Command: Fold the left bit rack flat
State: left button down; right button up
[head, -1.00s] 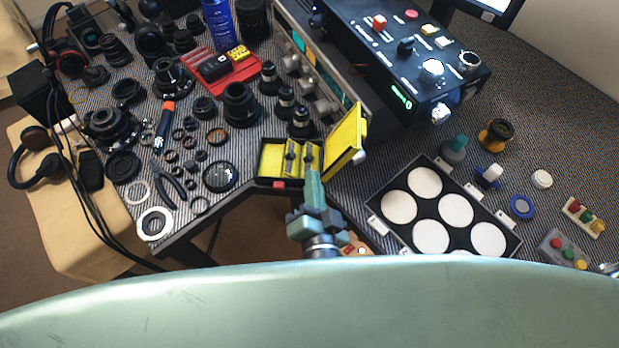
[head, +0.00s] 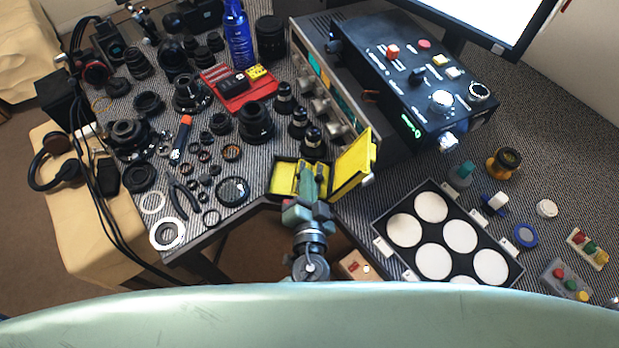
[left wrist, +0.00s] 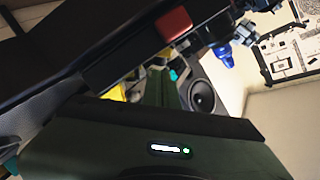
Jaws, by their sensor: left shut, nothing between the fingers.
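The small case (head: 283,178) with a yellow inside stands open at the desk's front edge, its yellow lid (head: 354,165) tilted up on the right. Bit racks sit inside it, but my fingers cover most of them, so I cannot tell whether the left one is upright or flat. My left gripper (head: 311,172) reaches in from the front, its green fingers closed together and empty, over or in the case. In the left wrist view the fingers (left wrist: 163,90) point away beside yellow parts of the case (left wrist: 117,92). Contact with a rack is unclear. My right gripper is out of view.
Black eyepieces (head: 312,140) stand close behind the case. A control box (head: 412,85) is behind to the right. Loose rings and lens parts (head: 232,190) lie to the left. A tray of white discs (head: 432,207) lies to the right.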

pick_arm(q)
jog(key=shift+a+n+b, duration=0.15)
jog(key=shift+n+b, duration=0.15)
jog(key=shift+b, duration=0.05)
jog(key=shift+a+b, duration=0.15)
jog(key=shift+b, duration=0.2)
jog(key=n+b, duration=0.1)
jog(key=a+n+h+b, duration=0.1)
jog(key=n+b, duration=0.1)
jog(key=shift+w+a+f+g, duration=0.1)
jog(key=shift+a+f+g, duration=0.15)
jog(key=shift+f+g, duration=0.1)
jog(key=shift+w+a+n+h+b, duration=0.1)
jog(key=shift+a+n+h+b, duration=0.4)
jog(key=shift+n+b, duration=0.45)
jog(key=shift+a+f+n+h, duration=0.2)
jog(key=shift+a+n+h, duration=0.1)
jog(key=shift+n, duration=0.45)
